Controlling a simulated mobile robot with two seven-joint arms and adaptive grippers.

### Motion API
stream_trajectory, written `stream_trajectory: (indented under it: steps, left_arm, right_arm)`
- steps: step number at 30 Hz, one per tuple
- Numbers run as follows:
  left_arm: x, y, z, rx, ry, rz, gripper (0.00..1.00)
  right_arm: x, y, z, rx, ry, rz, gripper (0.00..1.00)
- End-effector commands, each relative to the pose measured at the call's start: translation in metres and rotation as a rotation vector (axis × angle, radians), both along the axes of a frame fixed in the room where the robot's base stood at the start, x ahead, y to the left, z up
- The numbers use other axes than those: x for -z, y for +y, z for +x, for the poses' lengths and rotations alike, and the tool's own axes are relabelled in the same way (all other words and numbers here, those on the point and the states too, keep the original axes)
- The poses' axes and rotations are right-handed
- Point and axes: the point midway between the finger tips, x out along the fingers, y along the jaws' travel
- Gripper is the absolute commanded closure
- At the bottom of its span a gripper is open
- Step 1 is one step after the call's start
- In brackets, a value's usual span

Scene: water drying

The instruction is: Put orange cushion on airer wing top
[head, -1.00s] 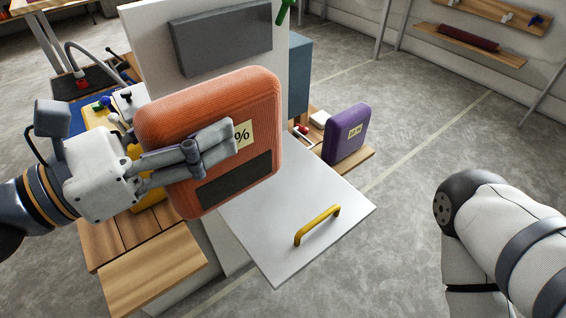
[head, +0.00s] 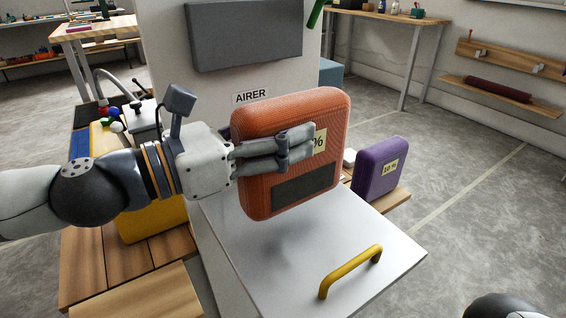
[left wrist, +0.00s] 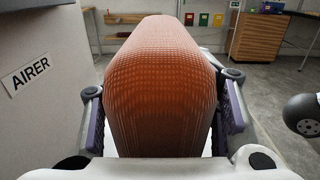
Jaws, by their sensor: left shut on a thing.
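The orange cushion (head: 262,135) is upright in my left gripper (head: 300,146), with a dark patch and a partly covered "%" label on its face. In the left wrist view the cushion (left wrist: 160,85) fills the space between the two fingers, which press on its sides. The airer (head: 175,85) is a white upright panel with an "AIRER" label. Its flat white wing (head: 290,275) sticks out toward me with a yellow handle (head: 350,270) near its front edge. The cushion is above the rear part of the wing; I cannot tell whether its bottom touches. My right gripper is not in view.
A purple cushion (head: 372,178) with a label stands on a wooden shelf right of the wing. A grey block (head: 245,35) is on the airer panel above. Floor at right is open.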

Motion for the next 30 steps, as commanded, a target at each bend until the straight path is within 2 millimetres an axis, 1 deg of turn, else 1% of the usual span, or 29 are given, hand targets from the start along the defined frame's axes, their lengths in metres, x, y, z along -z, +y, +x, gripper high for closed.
stream_trajectory:
  steps: [2,4,6,14,19,20,21,22,30]
  left_arm:
    - [0.015,-0.005,0.009,0.001,0.004,0.000,0.84]
    - [0.031,-0.004,0.008,0.000,0.007,0.000,0.84]
    - [0.040,-0.004,0.008,0.000,0.004,-0.001,0.84]
    - [0.039,-0.004,0.007,0.000,-0.002,-0.001,0.84]
    - [0.045,-0.004,0.007,0.000,-0.001,-0.001,0.84]
    - [0.045,-0.004,0.007,0.000,0.000,0.000,0.41]
    - [0.044,-0.004,0.007,0.000,0.000,0.000,0.32]
    - [0.044,-0.004,0.007,0.000,0.000,0.000,0.26]
    - [0.044,-0.004,0.007,0.000,0.000,0.000,0.26]
  right_arm:
    - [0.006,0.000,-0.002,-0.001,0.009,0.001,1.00]
    - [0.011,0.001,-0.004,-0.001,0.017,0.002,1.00]
    - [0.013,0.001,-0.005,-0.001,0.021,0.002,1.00]
    - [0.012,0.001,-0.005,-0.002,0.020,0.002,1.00]
    - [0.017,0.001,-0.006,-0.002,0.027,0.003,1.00]
    - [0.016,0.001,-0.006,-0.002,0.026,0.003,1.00]
    - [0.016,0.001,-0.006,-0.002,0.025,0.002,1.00]
    - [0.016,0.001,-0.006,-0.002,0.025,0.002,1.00]
    - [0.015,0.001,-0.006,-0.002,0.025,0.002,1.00]
